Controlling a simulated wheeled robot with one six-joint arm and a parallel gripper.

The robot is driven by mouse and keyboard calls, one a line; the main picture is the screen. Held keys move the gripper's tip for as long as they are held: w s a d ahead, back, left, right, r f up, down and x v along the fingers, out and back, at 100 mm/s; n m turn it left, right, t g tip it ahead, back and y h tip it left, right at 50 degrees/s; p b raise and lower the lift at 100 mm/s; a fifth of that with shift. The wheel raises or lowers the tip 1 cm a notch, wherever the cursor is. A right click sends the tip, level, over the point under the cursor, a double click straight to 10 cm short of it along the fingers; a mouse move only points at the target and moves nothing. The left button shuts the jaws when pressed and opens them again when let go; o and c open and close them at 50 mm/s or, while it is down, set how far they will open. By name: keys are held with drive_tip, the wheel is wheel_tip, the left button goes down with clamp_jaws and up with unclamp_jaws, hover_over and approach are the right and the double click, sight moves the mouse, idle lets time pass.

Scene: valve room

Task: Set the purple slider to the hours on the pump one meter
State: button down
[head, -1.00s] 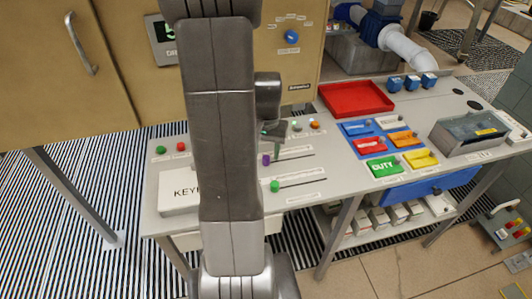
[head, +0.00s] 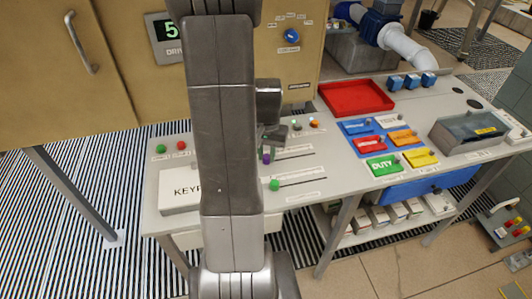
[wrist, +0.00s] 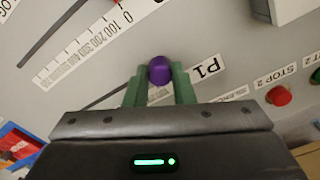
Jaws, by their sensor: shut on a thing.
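The purple slider knob (wrist: 159,70) sits between the two green fingers of my gripper (wrist: 158,84) in the wrist view. The fingers are shut on it. The knob is near the 0 end of a printed scale (wrist: 85,50), beside the label P1 (wrist: 204,68). In the head view the purple knob (head: 267,158) shows just below my gripper (head: 269,146), on the grey bench. The pump one hours meter cannot be made out. A display (head: 171,33) with a green 5 on the cabinet is partly hidden by my arm.
A green slider knob (head: 274,185) is in front of the purple one. Red (head: 181,145) and green (head: 160,149) buttons are at the left. A red tray (head: 356,97) and several coloured labelled blocks stand to the right. The cabinet rises behind the bench.

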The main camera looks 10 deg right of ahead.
drive_tip(key=d, duration=1.2)
drive_tip(key=shift+w+d+b, duration=0.25)
drive_tip(key=shift+b, duration=0.1)
drive_tip(key=c, duration=1.2)
unclamp_jaws()
wheel_tip(320, 180, up, 14)
drive_tip(key=b, duration=0.1)
drive_tip(key=shift+f, duration=0.1)
wheel_tip(320, 180, down, 14)
drive_tip(key=shift+r+p, duration=0.1)
drive_tip(key=shift+p, duration=0.45)
drive_tip(key=shift+a, duration=0.7)
